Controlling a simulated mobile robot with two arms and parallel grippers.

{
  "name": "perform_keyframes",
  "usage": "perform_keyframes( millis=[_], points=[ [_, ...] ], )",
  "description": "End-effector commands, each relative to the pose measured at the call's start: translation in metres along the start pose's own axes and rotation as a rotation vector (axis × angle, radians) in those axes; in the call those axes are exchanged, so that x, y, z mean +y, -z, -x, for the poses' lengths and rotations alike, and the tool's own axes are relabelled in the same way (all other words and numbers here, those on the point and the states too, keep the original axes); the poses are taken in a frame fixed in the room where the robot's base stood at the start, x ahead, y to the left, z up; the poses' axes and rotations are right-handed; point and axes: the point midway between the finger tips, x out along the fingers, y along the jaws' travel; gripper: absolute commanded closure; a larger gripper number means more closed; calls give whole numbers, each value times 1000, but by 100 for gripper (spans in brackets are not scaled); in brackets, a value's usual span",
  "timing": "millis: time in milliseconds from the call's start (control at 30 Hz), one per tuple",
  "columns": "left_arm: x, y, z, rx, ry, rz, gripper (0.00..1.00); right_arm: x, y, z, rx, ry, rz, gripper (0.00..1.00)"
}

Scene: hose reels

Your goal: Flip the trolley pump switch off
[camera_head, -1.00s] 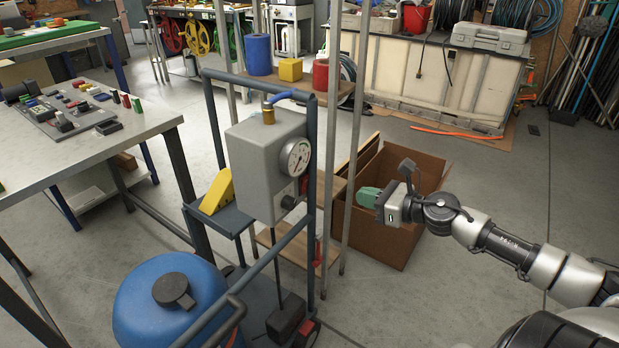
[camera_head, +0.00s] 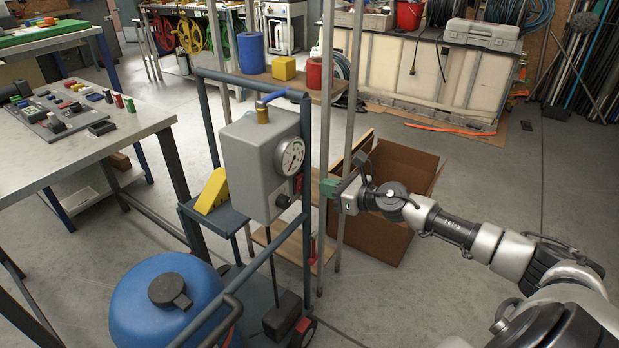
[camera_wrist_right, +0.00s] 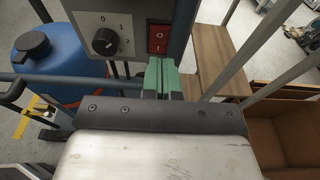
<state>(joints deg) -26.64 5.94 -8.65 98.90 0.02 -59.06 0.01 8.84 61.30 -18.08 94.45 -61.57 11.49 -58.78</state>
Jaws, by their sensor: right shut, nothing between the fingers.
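The trolley pump is a grey box (camera_head: 250,165) with a round gauge (camera_head: 290,156) on a blue-grey trolley frame. Its red rocker switch (camera_wrist_right: 158,36) shows in the right wrist view, on the panel to the right of a black dial (camera_wrist_right: 105,41). In the head view the switch is a small red patch (camera_head: 298,183) below the gauge. My right gripper (camera_head: 324,188) is shut and empty, its green fingers pointing at the panel. In the right wrist view the fingertips (camera_wrist_right: 161,62) are just below the switch; I cannot tell whether they touch. My left gripper is out of view.
A blue tank (camera_head: 130,310) stands at the trolley's base. Upright metal posts (camera_head: 326,130) of a shelf rise close to my right gripper. An open cardboard box (camera_head: 405,190) sits on the floor behind my right arm. A workbench (camera_head: 60,160) stands at left.

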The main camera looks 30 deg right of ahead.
Motion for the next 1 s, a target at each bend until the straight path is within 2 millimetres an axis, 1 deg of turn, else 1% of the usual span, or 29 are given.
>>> perform_keyframes(
  millis=[33,200,400,533,933,967,1000],
  points=[
    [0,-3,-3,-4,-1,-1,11,0,-3,-8,-4,0,-2,100],
    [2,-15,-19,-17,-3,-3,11,0,-9,-31,-3,-1,0,100],
    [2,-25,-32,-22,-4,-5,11,0,-12,-48,-1,-1,1,100],
    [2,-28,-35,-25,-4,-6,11,1,-13,-53,0,-1,-1,100],
    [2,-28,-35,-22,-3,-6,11,1,-14,-55,0,-1,0,100],
    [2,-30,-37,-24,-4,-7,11,1,-16,-56,-1,-1,-1,100],
    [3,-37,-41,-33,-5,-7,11,1,-18,-58,0,-1,0,100]
  ],
)
